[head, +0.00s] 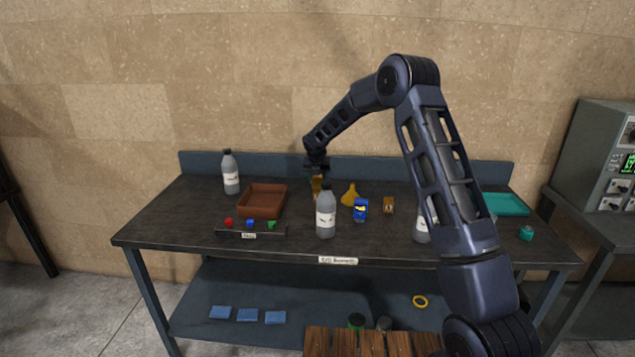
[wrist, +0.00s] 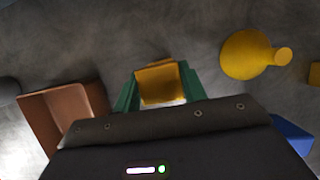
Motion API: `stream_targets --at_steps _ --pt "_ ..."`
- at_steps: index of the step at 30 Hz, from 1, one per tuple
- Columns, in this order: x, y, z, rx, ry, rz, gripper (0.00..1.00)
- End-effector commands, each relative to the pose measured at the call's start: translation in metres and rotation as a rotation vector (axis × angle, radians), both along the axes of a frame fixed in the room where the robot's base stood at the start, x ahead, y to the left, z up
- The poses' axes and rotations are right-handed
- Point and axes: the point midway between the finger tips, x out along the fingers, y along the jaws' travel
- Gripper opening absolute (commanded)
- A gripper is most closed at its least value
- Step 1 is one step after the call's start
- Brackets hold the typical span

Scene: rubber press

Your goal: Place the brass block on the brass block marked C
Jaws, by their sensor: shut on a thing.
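My gripper (head: 316,178) is over the back middle of the bench, pointing down. It is shut on a brass block (wrist: 161,84), which sits between the two green fingers in the wrist view. In the head view the held block (head: 317,183) is small and partly hidden behind a bottle; its height above the bench is hard to tell. Another brass block (head: 388,205) stands on the bench to the right of the gripper, with a dark mark on its face too small to read. Its edge also shows at the right of the wrist view (wrist: 315,74).
A grey bottle (head: 325,212) stands in front of my gripper. A yellow funnel (head: 350,195) and a blue object (head: 361,209) lie between it and the standing block. A brown tray (head: 262,200) is left, near another bottle (head: 230,172). A teal tray (head: 506,204) is far right.

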Motion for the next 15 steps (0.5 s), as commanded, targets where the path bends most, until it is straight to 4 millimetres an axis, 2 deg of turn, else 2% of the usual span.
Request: stream_targets --at_steps 4,15 --pt "0.000 0.000 -0.014 0.000 -0.001 0.000 0.04" --pt "0.000 0.000 -0.017 0.001 -0.001 -0.001 0.04"
